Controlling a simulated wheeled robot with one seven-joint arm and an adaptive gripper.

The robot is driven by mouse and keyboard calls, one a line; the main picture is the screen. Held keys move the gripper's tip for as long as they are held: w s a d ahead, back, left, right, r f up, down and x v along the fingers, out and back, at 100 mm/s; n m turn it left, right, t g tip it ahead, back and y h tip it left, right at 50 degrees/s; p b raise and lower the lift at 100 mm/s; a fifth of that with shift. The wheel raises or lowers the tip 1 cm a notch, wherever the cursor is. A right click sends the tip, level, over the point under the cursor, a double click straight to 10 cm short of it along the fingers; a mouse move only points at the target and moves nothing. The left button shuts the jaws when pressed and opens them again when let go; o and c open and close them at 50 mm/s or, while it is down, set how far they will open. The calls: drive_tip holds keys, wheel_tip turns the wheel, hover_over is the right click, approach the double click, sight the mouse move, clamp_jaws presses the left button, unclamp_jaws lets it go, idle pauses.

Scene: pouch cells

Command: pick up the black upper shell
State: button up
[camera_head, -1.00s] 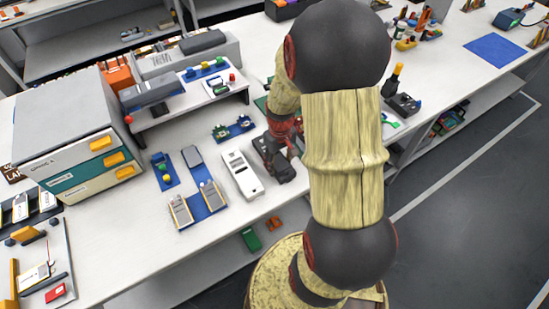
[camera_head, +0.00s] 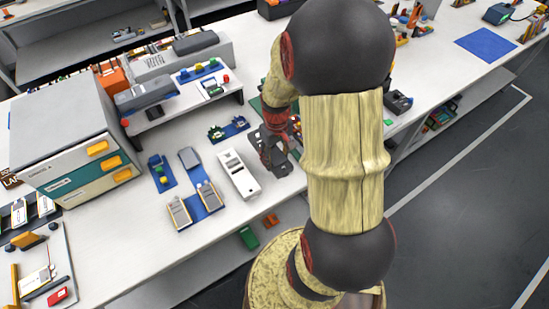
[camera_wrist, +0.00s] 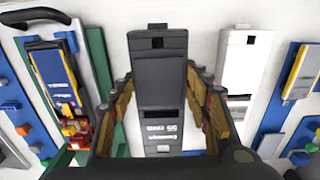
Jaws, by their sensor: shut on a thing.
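In the wrist view the black upper shell (camera_wrist: 158,68) is a long dark casing with a small slot at its far end and pale lettering nearer me. My gripper (camera_wrist: 162,105) is shut on it, with a finger along each long side. In the head view my gripper (camera_head: 272,150) is at the bench behind my arm, and the black shell (camera_head: 281,166) shows only partly there. I cannot tell whether it is clear of the bench top.
A white shell (camera_head: 239,174) lies close to the left of the black one in the head view; it also shows at the right in the wrist view (camera_wrist: 242,62). A blue fixture (camera_head: 207,201) and a drawer cabinet (camera_head: 75,130) are farther left.

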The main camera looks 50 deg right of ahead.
drive_tip(key=s+a+r+p, duration=0.2)
drive_tip(key=s+r+p, duration=0.2)
drive_tip(key=s+r, duration=0.5)
drive_tip(key=s, duration=0.4)
drive_tip(key=shift+s, duration=0.15)
drive_tip(key=shift+a+r, duration=0.15)
